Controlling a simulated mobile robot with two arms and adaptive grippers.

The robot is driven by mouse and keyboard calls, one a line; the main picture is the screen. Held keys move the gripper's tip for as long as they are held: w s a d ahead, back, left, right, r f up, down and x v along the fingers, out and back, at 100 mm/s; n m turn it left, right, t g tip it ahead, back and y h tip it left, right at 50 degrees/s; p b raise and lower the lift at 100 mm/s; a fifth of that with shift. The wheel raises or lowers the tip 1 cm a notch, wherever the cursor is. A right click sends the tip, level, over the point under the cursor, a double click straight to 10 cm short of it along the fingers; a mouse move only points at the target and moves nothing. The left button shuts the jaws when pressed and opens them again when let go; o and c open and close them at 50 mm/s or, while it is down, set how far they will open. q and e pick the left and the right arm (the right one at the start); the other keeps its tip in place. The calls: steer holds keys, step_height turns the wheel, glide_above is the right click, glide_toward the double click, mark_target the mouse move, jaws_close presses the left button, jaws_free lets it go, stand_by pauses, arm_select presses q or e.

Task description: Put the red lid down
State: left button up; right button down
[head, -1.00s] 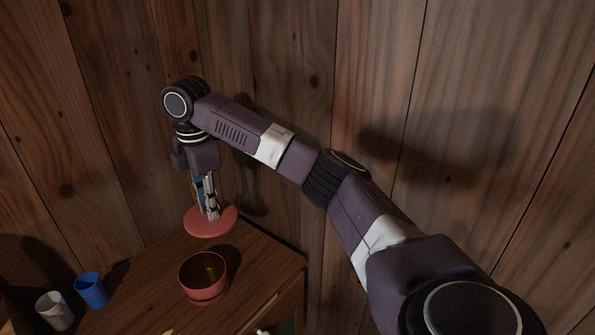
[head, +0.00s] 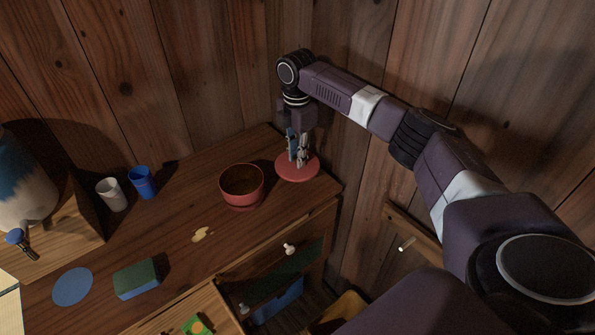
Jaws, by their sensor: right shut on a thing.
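The red lid (head: 291,172) is a flat round disc at the back right of the wooden cabinet top, just right of the red pot. My right gripper (head: 299,163) points down from above and is shut on the lid near its middle. The lid looks level and at or very close to the cabinet top; I cannot tell whether it touches. The red pot (head: 242,188) stands upright and uncovered beside it. My left gripper is not in view.
The cabinet top (head: 165,223) also holds a blue cup (head: 143,183), a white cup (head: 112,195), a sponge (head: 136,279), a blue disc (head: 73,287), a yellowish spill (head: 202,235) and a large jar (head: 22,185). An open drawer (head: 185,312) juts out in front. Wooden walls stand behind.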

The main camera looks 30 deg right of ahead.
mark_target(297, 173)
steer(key=shift+f, duration=3.3)
steer(key=shift+f, duration=0.2)
steer(key=c, duration=1.8)
jaws_free()
step_height(297, 173, up, 12)
steer(key=shift+r+b, duration=0.25)
steer(key=shift+b, duration=0.25)
steer(key=shift+f, duration=0.1)
